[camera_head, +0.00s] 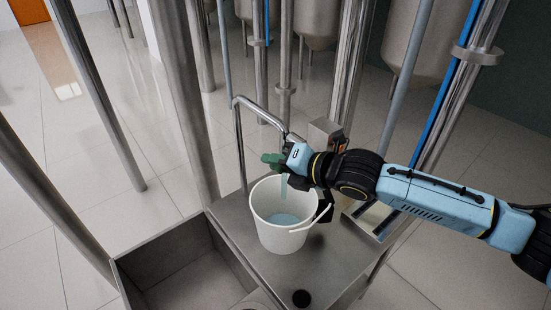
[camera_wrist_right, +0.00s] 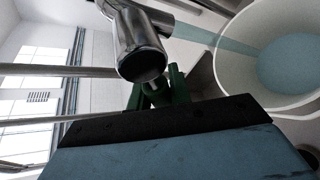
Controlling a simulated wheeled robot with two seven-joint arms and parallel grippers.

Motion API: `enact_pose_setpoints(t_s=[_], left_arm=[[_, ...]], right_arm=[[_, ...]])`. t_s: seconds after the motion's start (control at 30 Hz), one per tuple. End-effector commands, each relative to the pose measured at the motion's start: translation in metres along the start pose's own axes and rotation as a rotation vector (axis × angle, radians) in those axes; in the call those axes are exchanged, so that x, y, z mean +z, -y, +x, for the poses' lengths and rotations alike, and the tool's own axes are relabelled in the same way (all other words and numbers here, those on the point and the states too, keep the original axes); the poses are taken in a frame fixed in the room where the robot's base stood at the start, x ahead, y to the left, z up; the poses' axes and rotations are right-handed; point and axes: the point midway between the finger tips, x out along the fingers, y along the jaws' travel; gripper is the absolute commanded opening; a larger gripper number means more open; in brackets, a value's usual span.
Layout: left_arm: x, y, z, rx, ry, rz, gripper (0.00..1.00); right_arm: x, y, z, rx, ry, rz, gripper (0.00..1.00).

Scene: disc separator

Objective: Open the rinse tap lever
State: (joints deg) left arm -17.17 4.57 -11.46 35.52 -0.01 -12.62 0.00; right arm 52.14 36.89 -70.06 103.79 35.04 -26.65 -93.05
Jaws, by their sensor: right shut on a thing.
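The rinse tap is a bent metal pipe (camera_head: 240,110) rising from the steel counter. My right gripper (camera_head: 272,159) has green fingers and is at the tap above the bucket. In the right wrist view, the green fingers (camera_wrist_right: 158,92) are shut around a small pale part just below the shiny metal tap body (camera_wrist_right: 140,45); this is the lever, mostly hidden. A pale blue stream (camera_head: 284,187) falls into the white bucket (camera_head: 270,238); it also shows in the wrist view (camera_wrist_right: 222,42). Blue liquid lies in the bucket. My left gripper is out of view.
A steel sink basin (camera_head: 190,275) is left of the bucket, set in the steel counter (camera_head: 325,265). Metal posts and pipes stand behind and left. A small black round object (camera_head: 301,298) sits at the counter's front. Large steel tanks (camera_head: 318,20) hang at the back.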

Motion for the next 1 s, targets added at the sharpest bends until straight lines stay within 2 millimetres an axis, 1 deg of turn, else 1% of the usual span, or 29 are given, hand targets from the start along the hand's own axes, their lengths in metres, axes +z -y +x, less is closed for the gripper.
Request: enact_pose_setpoints(t_s=[0.4, 0.43, 0.57, 0.6, 0.87, 1.0], left_arm=[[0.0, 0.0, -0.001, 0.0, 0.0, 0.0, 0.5], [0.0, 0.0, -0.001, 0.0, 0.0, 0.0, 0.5], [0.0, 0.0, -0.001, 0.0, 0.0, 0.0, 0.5], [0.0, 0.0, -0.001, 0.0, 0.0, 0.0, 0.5], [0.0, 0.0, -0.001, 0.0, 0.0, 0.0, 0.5], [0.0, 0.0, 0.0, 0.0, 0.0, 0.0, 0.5]], right_arm=[[0.0, 0.001, 0.0, -0.003, 0.002, -0.009, 0.0], [0.0, 0.001, 0.0, -0.003, 0.002, -0.009, 0.22], [0.0, 0.001, 0.0, -0.003, 0.002, -0.008, 0.39], [0.0, 0.001, 0.0, -0.003, 0.002, -0.008, 0.41], [0.0, 0.001, -0.001, -0.003, 0.002, -0.008, 0.41], [0.001, 0.002, -0.01, -0.005, 0.003, -0.009, 0.41]])
